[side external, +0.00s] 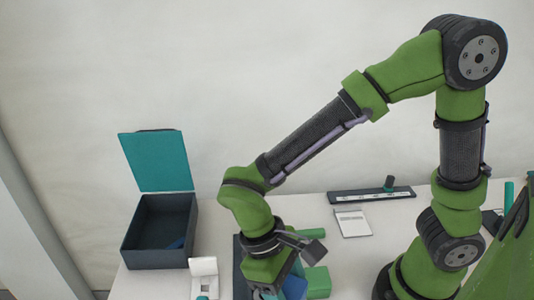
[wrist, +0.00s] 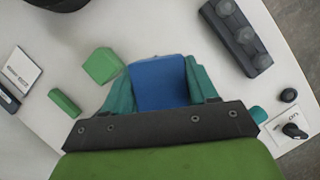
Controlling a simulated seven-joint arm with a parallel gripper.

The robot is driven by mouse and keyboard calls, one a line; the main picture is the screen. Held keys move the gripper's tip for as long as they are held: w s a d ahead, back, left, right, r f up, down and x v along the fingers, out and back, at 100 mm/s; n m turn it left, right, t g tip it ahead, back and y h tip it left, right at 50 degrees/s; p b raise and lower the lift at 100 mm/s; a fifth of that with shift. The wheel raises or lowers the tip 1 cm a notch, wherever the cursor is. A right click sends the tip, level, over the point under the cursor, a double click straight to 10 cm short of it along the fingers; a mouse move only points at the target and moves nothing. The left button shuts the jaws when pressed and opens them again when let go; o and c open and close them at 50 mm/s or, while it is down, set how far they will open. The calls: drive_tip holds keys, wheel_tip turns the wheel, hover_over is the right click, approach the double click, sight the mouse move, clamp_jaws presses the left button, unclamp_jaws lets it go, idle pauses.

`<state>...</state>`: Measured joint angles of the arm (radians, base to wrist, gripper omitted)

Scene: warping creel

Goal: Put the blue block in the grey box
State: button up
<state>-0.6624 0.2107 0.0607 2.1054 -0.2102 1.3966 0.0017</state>
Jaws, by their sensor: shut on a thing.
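In the wrist view the blue block (wrist: 160,82) sits between the teal fingers of my gripper (wrist: 161,84), which are shut on its two sides. In the side view the blue block (side external: 296,287) shows at the bottom edge, below my gripper (side external: 288,288), partly hidden by the wrist. Whether it touches the table cannot be told. The grey box (side external: 158,258) stands on the table to the left of my gripper, with its teal lid (side external: 157,161) swung up at the back.
A green block (side external: 318,282) stands close to the right of my gripper; it also shows in the wrist view (wrist: 102,65). A smaller green piece (wrist: 65,102) lies nearby. A white switch unit (side external: 204,277) stands between box and gripper. A dark rail (side external: 350,196) and a white card (side external: 353,223) lie behind.

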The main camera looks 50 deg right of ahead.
drive_tip(key=w+a+m+y, duration=0.2)
drive_tip(key=w+a+m, duration=0.1)
drive_tip(key=w+m, duration=0.4)
drive_tip(key=m+t+y, duration=0.2)
drive_tip(key=m+t, duration=0.6)
drive_tip(key=m, duration=1.5)
hover_over(159, 240)
drive_tip(key=s+d, duration=0.1)
wheel_tip(159, 240, down, 6)
drive_tip(key=shift+d+r, duration=0.1)
drive_tip(key=shift+r, duration=0.1)
drive_tip(key=shift+f, duration=1.9)
drive_tip(key=shift+f, duration=0.1)
drive_tip(key=o, duration=1.1)
